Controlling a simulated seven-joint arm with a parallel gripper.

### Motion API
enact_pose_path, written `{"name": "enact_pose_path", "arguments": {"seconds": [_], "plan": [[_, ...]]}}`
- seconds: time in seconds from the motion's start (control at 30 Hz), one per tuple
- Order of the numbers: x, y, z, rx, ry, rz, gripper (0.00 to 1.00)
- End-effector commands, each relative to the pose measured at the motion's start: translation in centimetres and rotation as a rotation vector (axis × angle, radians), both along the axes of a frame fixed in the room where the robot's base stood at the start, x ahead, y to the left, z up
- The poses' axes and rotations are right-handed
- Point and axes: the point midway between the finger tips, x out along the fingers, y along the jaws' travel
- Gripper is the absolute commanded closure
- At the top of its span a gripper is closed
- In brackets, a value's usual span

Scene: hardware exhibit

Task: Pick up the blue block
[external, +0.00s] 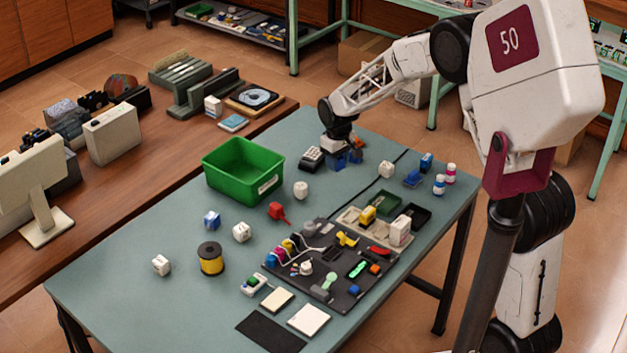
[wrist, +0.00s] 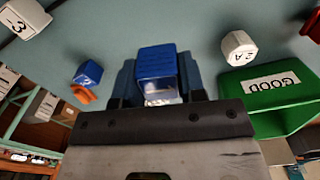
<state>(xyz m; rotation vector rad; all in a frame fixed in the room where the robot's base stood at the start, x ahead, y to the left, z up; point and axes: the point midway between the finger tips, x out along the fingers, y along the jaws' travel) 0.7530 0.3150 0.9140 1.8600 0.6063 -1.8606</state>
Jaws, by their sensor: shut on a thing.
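The blue block (wrist: 156,63) sits between the two dark blue fingers of my gripper (wrist: 157,80) in the wrist view. Its blue side faces the camera, with a pale area at its lower end. My gripper is shut on it. In the external view my gripper (external: 342,160) is low over the far part of the table, to the right of the green bin. The block is hard to separate from the blue fingers there. I cannot tell whether it touches the table.
The green bin (external: 243,173) stands to the left, also seen in the wrist view (wrist: 272,92) with a "GOOD" label. A dark phone-like device (external: 312,158) is close beside my gripper. White blocks, such as one (external: 386,169) to the right, and a parts board (external: 325,265) lie around.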

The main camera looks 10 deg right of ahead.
Motion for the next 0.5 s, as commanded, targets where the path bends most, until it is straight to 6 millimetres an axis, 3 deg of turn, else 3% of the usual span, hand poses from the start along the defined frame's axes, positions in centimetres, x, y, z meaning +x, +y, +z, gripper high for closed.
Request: {"name": "enact_pose_path", "arguments": {"seconds": [0.2, 0.5], "plan": [[0.0, 0.0, 1.5, 0.001, -0.001, 0.000, 0.85], [0.0, 0.0, 1.7, 0.000, 0.000, 0.000, 0.85]]}}
